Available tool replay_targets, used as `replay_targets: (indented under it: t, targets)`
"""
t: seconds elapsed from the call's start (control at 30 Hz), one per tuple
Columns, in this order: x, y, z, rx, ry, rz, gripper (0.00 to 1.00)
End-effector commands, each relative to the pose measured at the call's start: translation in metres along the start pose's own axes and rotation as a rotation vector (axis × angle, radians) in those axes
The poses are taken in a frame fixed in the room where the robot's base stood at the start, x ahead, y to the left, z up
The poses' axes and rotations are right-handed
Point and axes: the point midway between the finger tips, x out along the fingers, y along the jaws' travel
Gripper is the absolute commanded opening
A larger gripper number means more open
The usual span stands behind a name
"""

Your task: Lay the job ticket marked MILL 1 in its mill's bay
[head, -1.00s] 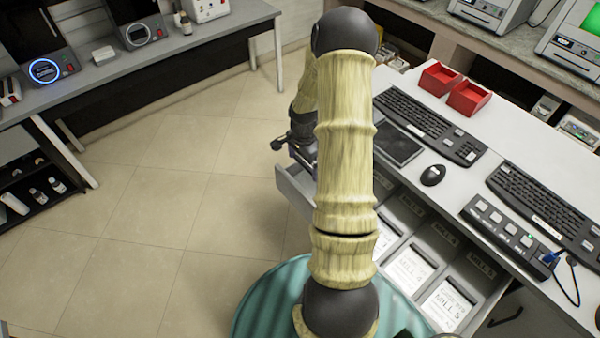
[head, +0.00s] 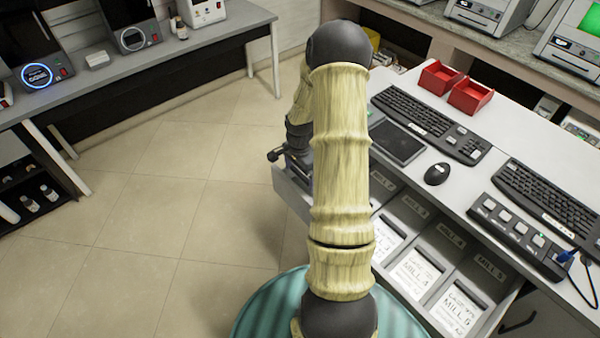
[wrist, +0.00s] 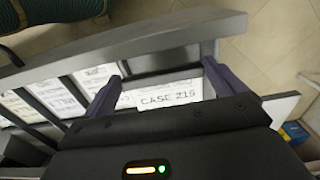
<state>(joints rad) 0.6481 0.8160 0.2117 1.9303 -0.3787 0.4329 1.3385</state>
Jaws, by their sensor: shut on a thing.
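A white ticket (wrist: 168,97) reading CASE 215 shows between the two fingers of my gripper (wrist: 165,78) in the wrist view. The fingers are shut on it, apart by about its width. The palm hides the ticket's near part, so I cannot read a mill name on it. The open drawer (wrist: 150,42) has its grey front wall just beyond the fingertips. In the head view the drawer's bays carry labels such as MILL 4 and MILL 5 (head: 490,268).
Other tickets lie in neighbouring bays, one (head: 415,273) in the MILL 4 bay and one (head: 458,308) in the MILL 5 bay. Keyboards (head: 430,125), a mouse (head: 437,174) and red trays (head: 470,95) are on the counter above. Open floor (head: 150,220) lies to the left.

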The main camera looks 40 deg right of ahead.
Motion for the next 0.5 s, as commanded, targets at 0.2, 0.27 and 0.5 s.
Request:
replay_targets:
  t: [0.2, 0.27, 0.5]
  targets:
    - [0.02, 0.0, 0.0, 0.001, -0.001, 0.0, 0.69]
    - [0.026, 0.0, 0.0, 0.001, 0.0, 0.0, 0.69]
    - [0.05, 0.0, 0.0, 0.001, -0.001, 0.0, 0.69]
